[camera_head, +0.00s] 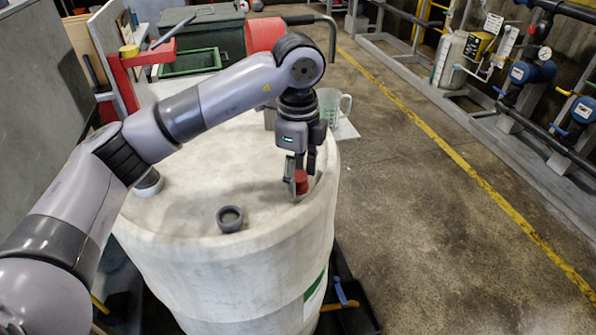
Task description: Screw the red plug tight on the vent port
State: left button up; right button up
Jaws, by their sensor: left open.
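The red plug (302,183) sits near the right rim of the large white drum's top (190,215). My left gripper (301,178) points down over it, with its fingers open and around the plug. Whether the fingers touch the plug cannot be told. The vent port under the plug is mostly hidden by the plug and fingers, so how the plug is seated cannot be seen. My right gripper is not in view.
A dark open-topped fitting (230,218) stands on the drum's front top. Another capped fitting (149,182) is at the left, partly behind my arm. A clear jug (333,108) stands behind the gripper. Open floor lies to the right.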

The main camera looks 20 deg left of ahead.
pick_arm(q)
jog(key=n, duration=0.5)
jog(key=shift+p, duration=0.4)
jog(key=p, duration=0.4)
jog(key=shift+r+n+p, duration=0.3)
jog(key=shift+n+p, duration=0.05)
jog(key=shift+n, duration=0.05)
jog(key=shift+f+p, duration=0.25)
jog(key=shift+p, duration=0.3)
jog(key=shift+c, duration=0.3)
grip_shut()
jog(key=m, duration=0.1)
jog(key=m+b, duration=0.1)
jog(key=shift+f+m, duration=0.2)
jog(key=shift+m, duration=0.1)
jog(key=shift+r+m+b, duration=0.15)
jog(key=shift+m+b, duration=0.3)
jog(key=shift+m, duration=0.65)
